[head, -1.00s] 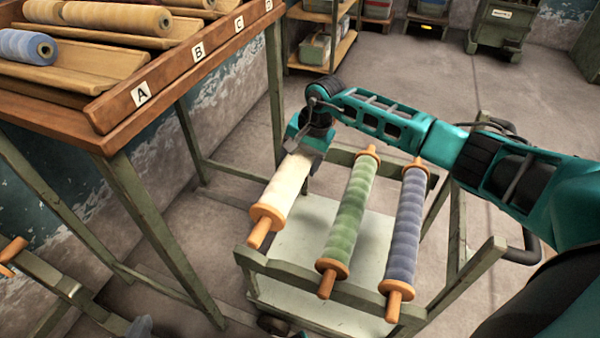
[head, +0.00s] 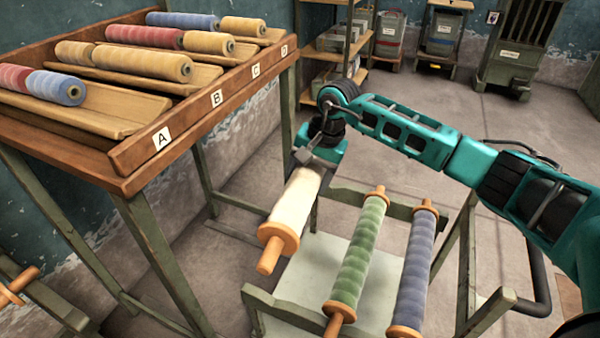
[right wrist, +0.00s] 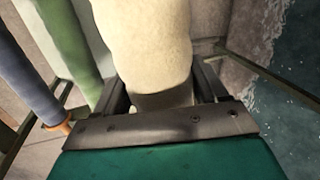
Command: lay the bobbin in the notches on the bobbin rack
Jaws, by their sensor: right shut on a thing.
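My right gripper (head: 318,158) is shut on one end of a cream-white bobbin (head: 292,208) with an orange wooden flange and handle. The bobbin hangs tilted above the left side of a green-grey cart (head: 290,310), clear of its front rail. In the right wrist view the white bobbin (right wrist: 145,40) sits between the jaws (right wrist: 165,95); its far end is out of frame. A frame with an orange peg end (head: 18,285) shows at the left edge, mostly cut off; I cannot tell if it is the bobbin rack. My left gripper is out of view.
A green bobbin (head: 360,255) and a blue bobbin (head: 414,270) lie across the cart. A wooden table (head: 125,180) with slanted trays of yarn rolls, labelled A to D, stands left of my gripper. Shelves (head: 330,62) and bins stand behind. Floor shows between table and cart.

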